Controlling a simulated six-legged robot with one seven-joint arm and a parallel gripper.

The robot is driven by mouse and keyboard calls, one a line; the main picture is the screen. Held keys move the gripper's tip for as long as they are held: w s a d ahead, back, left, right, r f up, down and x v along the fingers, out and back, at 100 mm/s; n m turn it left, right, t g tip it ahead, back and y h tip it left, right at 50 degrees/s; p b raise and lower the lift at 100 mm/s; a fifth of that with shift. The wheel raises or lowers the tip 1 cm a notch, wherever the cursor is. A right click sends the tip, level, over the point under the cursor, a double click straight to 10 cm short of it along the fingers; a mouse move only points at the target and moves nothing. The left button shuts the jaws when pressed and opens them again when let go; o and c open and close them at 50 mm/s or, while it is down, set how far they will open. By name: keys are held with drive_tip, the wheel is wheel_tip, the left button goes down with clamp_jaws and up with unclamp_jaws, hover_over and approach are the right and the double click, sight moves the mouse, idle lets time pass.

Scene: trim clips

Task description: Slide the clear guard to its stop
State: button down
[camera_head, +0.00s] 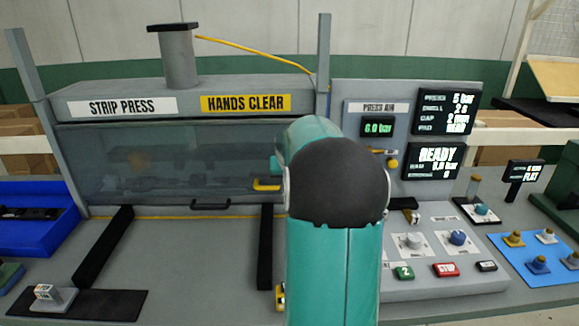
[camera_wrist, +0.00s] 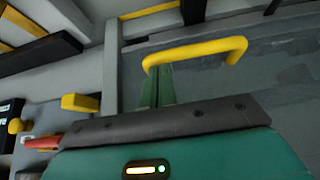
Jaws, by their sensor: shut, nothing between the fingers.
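The clear guard (camera_head: 165,180) is a see-through panel across the front of the strip press, and dim parts show behind it. A yellow handle (camera_head: 267,185) is near its right end. In the wrist view the handle (camera_wrist: 195,50) is a yellow bar with bent ends, on the grey guard panel (camera_wrist: 215,85). My gripper (camera_wrist: 157,72) is shut and empty, its green fingertips by the handle's left bent end in that view. I cannot tell whether they touch it. In the head view my arm hides the gripper and whatever is behind it.
A black handle (camera_head: 210,204) is below the guard. Black rails (camera_head: 104,246) lie on the bench. A control panel (camera_head: 430,255) with knobs and coloured buttons is right of my arm; its display reads READY. A blue bin (camera_head: 35,232) is at the left and a blue mat (camera_head: 540,270) at the right.

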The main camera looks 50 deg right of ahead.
drive_tip(key=shift+a+f, duration=0.1)
drive_tip(key=shift+f, duration=0.3)
drive_tip(key=v, duration=1.4)
drive_tip(key=shift+r, duration=0.3)
